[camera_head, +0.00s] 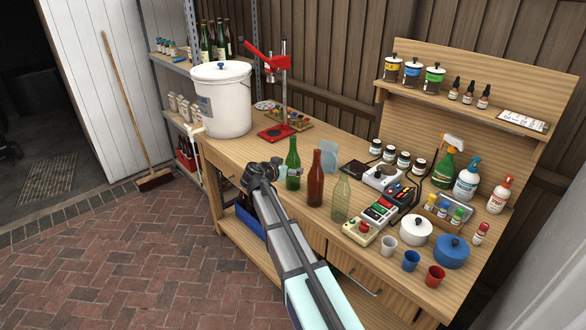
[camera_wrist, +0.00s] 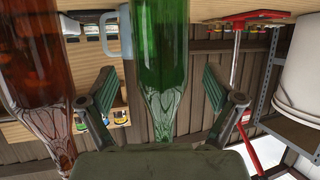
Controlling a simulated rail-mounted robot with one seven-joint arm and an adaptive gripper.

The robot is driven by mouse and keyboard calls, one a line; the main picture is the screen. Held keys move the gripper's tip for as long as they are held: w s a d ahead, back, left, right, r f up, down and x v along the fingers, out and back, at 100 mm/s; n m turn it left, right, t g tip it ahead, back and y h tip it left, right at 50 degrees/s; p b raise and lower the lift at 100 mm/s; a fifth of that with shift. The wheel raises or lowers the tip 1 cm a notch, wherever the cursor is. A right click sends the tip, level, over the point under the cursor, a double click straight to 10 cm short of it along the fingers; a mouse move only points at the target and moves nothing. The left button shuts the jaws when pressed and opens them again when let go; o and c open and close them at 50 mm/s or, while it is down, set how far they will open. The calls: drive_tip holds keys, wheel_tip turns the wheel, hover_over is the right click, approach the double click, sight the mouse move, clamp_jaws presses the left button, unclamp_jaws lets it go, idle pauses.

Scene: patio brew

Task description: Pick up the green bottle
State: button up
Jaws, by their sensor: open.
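The green bottle (camera_head: 293,170) stands upright on the wooden workbench (camera_head: 234,150), left of a brown bottle (camera_head: 315,182). My gripper (camera_head: 268,170) is just left of the green bottle at bench height, partly hidden by my arm. In the wrist view, which looks upside down, my gripper (camera_wrist: 160,88) is open and empty, its fingers spread on either side of the green bottle (camera_wrist: 162,45). How far the bottle reaches in between the fingers is unclear. The brown bottle (camera_wrist: 38,60) is close on the left there, outside the fingers.
A pale clear bottle (camera_head: 341,198) stands right of the brown one. A light-blue pitcher (camera_head: 329,157) is behind them. A red capping stand (camera_head: 278,130) and a white bucket (camera_head: 221,100) stand at the back left. Meters, pots and cups crowd the right side.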

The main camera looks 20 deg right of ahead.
sight(293, 165)
drive_tip(key=p+x, duration=0.1)
drive_tip(key=x, duration=0.2)
drive_tip(key=shift+w, duration=0.2)
drive_tip(key=c, duration=1.5)
drive_tip(key=shift+o, duration=0.2)
drive_tip(key=shift+r, duration=0.1)
